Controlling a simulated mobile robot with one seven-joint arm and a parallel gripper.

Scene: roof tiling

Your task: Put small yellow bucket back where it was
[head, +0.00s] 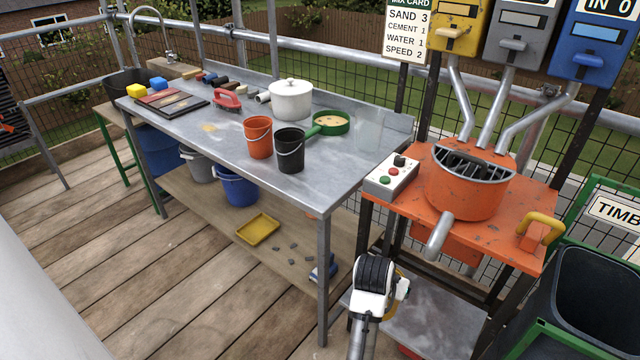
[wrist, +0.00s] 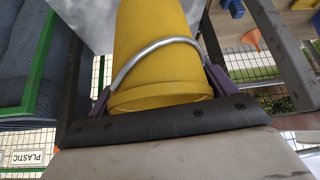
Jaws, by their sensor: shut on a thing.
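The small yellow bucket (wrist: 150,25) fills the middle of the wrist view, its silver wire handle arching across it. My gripper (wrist: 158,85) is shut on it, with one finger on each side of its body. In the head view my white and black wrist is low in front of the orange mixer stand, beside the grey lower shelf (head: 430,320). There my wrist hides most of the bucket, and what stands under it cannot be told.
The steel workbench (head: 215,140) holds an orange bucket (head: 259,138), a black bucket (head: 290,150) and a white pot (head: 291,100). Its lower shelf has a blue bucket (head: 238,186) and a yellow tray (head: 257,229). The orange mixer (head: 462,190) is above my wrist; a dark bin (head: 590,300) is at right.

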